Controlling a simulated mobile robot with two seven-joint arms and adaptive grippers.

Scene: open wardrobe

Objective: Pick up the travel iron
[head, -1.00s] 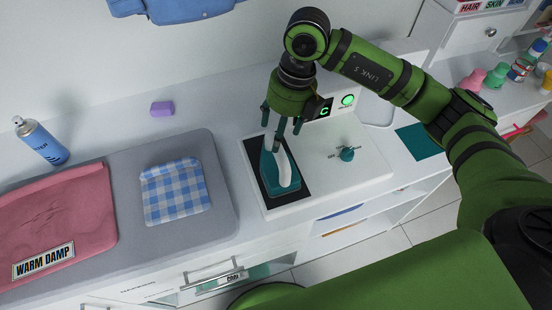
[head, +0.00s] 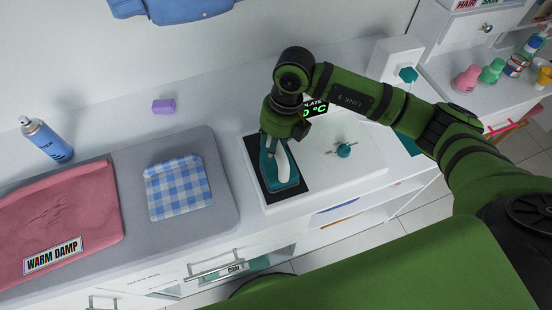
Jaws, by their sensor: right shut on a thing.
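The travel iron (head: 285,179) is teal with a white handle. It sits on the black plate (head: 303,186) of a white station on the counter, right of the grey ironing pad. My right gripper (head: 273,150) points down over the iron's far end and is shut on it; the fingertips are partly hidden against the iron. The iron appears to rest on the plate, with no clear gap visible. My left gripper is not in view.
The station has a teal knob (head: 344,150) and a lit display (head: 315,108). Left are a grey pad (head: 225,205), a checked cloth (head: 178,187), a pink "WARM DAMP" cloth (head: 60,215), a purple block (head: 163,106) and a spray can (head: 47,139). Bottles stand far right.

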